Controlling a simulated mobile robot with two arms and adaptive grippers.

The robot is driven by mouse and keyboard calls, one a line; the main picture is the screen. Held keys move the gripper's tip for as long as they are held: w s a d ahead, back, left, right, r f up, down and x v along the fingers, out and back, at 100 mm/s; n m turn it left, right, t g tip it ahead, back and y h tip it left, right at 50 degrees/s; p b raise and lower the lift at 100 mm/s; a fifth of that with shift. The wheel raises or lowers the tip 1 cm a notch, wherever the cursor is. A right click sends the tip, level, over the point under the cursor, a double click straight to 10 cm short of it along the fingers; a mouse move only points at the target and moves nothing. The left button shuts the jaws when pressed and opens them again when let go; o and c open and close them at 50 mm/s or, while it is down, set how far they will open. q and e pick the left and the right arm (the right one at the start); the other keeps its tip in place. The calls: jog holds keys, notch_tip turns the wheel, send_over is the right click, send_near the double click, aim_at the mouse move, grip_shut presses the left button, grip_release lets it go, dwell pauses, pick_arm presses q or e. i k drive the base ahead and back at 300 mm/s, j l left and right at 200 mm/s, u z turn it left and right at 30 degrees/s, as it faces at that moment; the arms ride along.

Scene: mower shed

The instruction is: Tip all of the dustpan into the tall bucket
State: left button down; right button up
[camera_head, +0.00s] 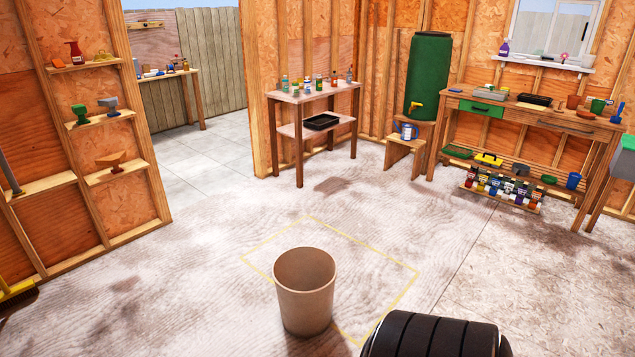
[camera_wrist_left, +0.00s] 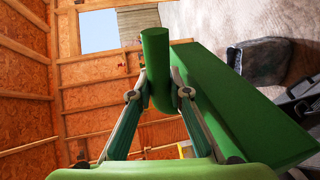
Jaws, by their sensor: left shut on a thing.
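The tall bucket (camera_head: 304,300) is tan, open-topped and upright on the floor at the bottom middle of the head view. In the left wrist view, my left gripper (camera_wrist_left: 160,93) is shut on the round green handle of the dustpan (camera_wrist_left: 228,98). The dustpan's long green body reaches to the right of the fingers. Its inside is turned out of sight, so I cannot see what it holds. The head view shows neither the dustpan nor my grippers.
The floor around the bucket is open, with dark stains and a yellow outline (camera_head: 401,292). A small table (camera_head: 301,97) with bottles stands behind. A green water barrel (camera_head: 428,75) stands on a stool (camera_head: 405,143). A workbench (camera_head: 530,112) is at right, wall shelves (camera_head: 104,121) at left.

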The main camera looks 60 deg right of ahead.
aim_at(304, 276)
jog(key=i+z, duration=0.1)
jog(key=z, duration=1.15)
jog(key=i+z, duration=0.25)
jog(key=z, duration=0.15)
jog(key=i+j+z, duration=0.15)
jog(key=z, duration=0.3)
jog(key=i+j+z, duration=0.2)
jog(key=z, duration=0.2)
jog(key=i+j+z, duration=0.1)
jog(key=i+j, duration=0.15)
jog(key=i+j+z, duration=0.1)
jog(key=i+j, duration=0.15)
jog(key=j, duration=0.25)
jog(key=i+j, duration=0.25)
jog(key=j, duration=0.15)
jog(key=l+z, duration=0.05)
